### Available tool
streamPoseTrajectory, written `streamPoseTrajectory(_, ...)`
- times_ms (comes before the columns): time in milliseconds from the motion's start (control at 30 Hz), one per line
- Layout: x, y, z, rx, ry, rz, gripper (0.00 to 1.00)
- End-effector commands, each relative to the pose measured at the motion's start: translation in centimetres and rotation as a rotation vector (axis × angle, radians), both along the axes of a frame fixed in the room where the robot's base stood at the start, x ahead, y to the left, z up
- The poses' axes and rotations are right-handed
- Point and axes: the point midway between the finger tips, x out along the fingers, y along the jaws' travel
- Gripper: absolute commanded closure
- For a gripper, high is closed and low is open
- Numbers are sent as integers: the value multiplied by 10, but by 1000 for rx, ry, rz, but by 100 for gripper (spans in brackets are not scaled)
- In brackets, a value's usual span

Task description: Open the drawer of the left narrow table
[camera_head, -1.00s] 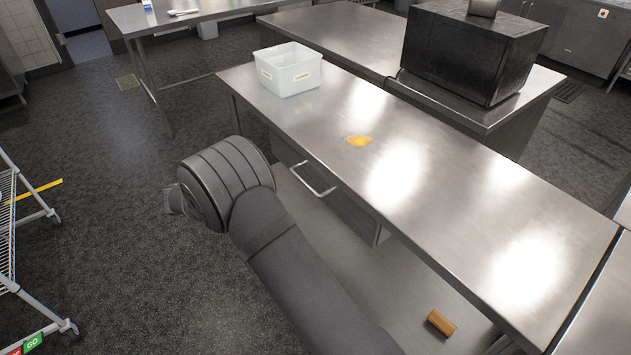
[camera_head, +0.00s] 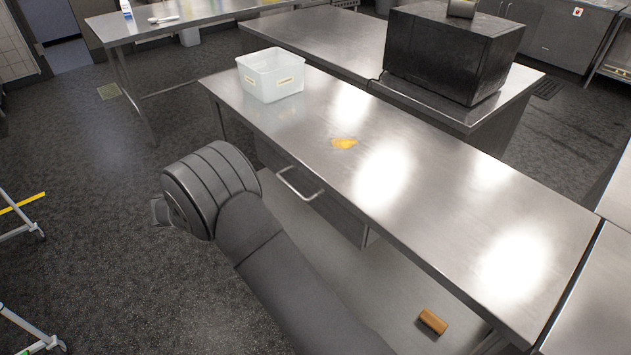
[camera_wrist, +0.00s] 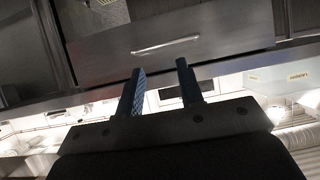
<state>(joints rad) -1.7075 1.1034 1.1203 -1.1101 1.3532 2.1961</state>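The steel table (camera_head: 440,210) runs across the middle of the head view. A drawer (camera_head: 335,208) sits under its near long edge, with a bar handle (camera_head: 300,187) on its front, and it looks shut. In the wrist view the drawer front (camera_wrist: 230,30) and its handle (camera_wrist: 165,46) lie beyond the fingers. My gripper (camera_wrist: 160,82) is open and empty, its two blue fingers apart and pointing toward the handle without visibly touching it.
A white bin (camera_head: 271,77) and a yellow patch (camera_head: 344,143) are on the tabletop. A brown block (camera_head: 432,321) lies on the shelf below. A black box (camera_head: 450,55) stands on the counter behind. A white rack (camera_head: 25,228) is at far left; the floor between is clear.

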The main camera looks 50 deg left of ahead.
Motion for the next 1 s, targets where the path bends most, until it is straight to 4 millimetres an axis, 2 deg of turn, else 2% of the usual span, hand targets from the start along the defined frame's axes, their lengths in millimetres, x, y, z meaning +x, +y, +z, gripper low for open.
streamPoseTrajectory(133,20,-13,-51,10,201,46,66)
streamPoseTrajectory(300,27,-32,-105,75,460,83,66)
streamPoseTrajectory(500,26,-55,-144,224,738,93,66)
streamPoseTrajectory(600,24,-65,-154,325,859,87,66)
streamPoseTrajectory(733,24,-77,-156,485,994,73,66)
streamPoseTrajectory(867,31,-88,-148,668,1094,55,66)
streamPoseTrajectory(1000,45,-102,-130,888,1158,36,66)
